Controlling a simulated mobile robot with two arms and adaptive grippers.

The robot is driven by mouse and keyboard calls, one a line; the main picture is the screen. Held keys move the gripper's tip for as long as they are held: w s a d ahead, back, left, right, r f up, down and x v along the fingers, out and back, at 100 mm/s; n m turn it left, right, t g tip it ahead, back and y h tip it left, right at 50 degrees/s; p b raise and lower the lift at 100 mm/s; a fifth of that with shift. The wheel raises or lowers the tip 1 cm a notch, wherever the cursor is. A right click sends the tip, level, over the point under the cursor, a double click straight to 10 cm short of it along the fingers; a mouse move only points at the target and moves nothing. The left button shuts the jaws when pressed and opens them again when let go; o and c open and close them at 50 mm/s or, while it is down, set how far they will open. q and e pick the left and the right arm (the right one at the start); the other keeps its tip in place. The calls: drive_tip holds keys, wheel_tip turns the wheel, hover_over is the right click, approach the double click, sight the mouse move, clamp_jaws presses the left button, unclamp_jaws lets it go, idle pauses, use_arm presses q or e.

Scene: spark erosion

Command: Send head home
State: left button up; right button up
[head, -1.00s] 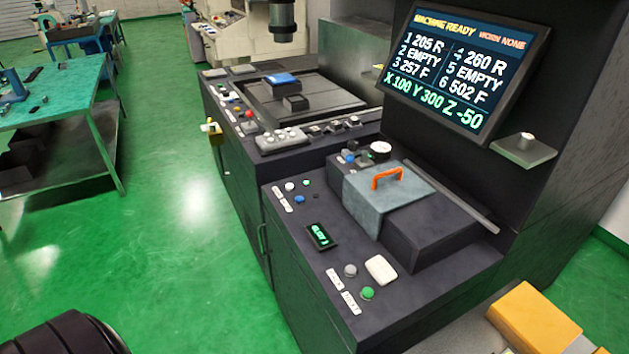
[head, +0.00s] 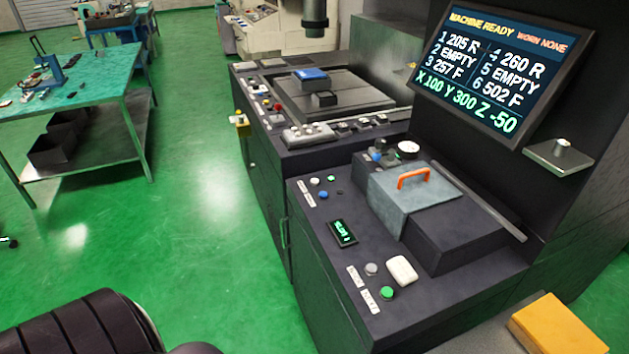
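The spark erosion machine's head (head: 314,14) is a dark cylinder at the top, hanging above the work tank (head: 335,98). In the tank a blue-topped piece (head: 311,74) and a dark block lie on the plate. The screen (head: 500,62) reads "MACHINE READY", "WORN NONE" and "X 100 Y 300 Z -50". The front console (head: 345,275) carries a green button (head: 387,293), a grey button (head: 371,269), small white and blue buttons and a small green-lit display (head: 342,233). A second panel with a red button (head: 279,107) lies beside the tank. Neither gripper is in view.
A grey lid with an orange handle (head: 414,178) sits on the console. A white piece (head: 402,270) lies beside the buttons. A yellow block (head: 556,330) is at lower right. A green-topped workbench (head: 100,85) stands at left. The green floor between is clear.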

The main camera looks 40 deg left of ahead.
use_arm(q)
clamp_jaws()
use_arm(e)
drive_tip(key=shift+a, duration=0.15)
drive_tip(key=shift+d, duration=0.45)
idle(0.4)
use_arm(q)
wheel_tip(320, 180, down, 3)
drive_tip(key=b, duration=0.3)
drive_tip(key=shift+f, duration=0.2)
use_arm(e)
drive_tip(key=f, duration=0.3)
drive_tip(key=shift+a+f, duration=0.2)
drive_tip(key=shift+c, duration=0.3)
